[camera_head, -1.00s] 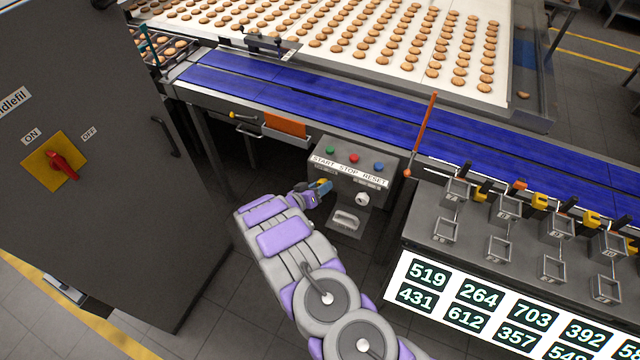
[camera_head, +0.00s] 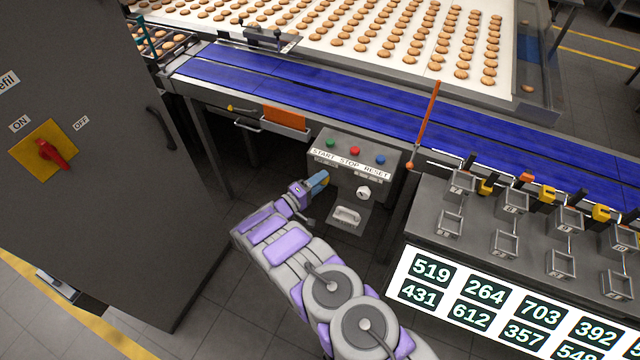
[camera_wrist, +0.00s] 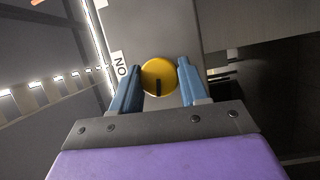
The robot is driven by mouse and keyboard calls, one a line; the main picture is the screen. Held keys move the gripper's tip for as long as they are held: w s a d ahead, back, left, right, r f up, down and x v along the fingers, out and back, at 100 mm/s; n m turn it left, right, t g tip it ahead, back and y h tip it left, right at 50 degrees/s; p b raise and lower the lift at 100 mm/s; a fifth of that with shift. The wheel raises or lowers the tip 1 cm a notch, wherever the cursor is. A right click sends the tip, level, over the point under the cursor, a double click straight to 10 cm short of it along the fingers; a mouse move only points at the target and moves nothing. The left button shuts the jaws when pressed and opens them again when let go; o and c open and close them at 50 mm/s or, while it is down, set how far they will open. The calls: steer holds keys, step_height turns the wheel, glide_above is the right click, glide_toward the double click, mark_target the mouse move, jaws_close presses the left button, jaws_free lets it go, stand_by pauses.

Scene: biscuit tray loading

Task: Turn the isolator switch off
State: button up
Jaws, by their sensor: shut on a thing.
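A red rotary switch handle (camera_head: 52,154) sits on a yellow square plate (camera_head: 29,162) on the dark cabinet, between ON and OFF labels, and points down to the right. My gripper (camera_head: 322,179) is well away from it, at the left side of the grey START STOP RESET box (camera_head: 333,163). In the wrist view, my blue fingers (camera_wrist: 158,82) stand on either side of a yellow round knob (camera_wrist: 150,70) with a dark bar. They are shut on it. A label beside it (camera_wrist: 119,66) reads like an upside-down ON. The fingertip contact is partly hidden.
The dark cabinet (camera_head: 120,210) fills the left. A blue conveyor (camera_head: 330,100) and biscuit belt run behind the box. A weighing bench with several small metal frames and a number display (camera_head: 480,312) stands at the right. Floor is clear between cabinet and arm.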

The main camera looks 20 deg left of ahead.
steer(key=shift+a+f+n+t+b, duration=0.1)
steer(key=shift+n+t+b, duration=0.2)
steer(key=shift+n, duration=0.35)
steer(key=shift+a+f+n+t+b, duration=0.1)
steer(key=shift+n+t+b, duration=0.15)
steer(key=shift+n, duration=0.4)
steer(key=o, duration=1)
steer(key=shift+a, duration=0.15)
steer(key=shift+o, duration=0.2)
steer(key=shift+d, duration=0.2)
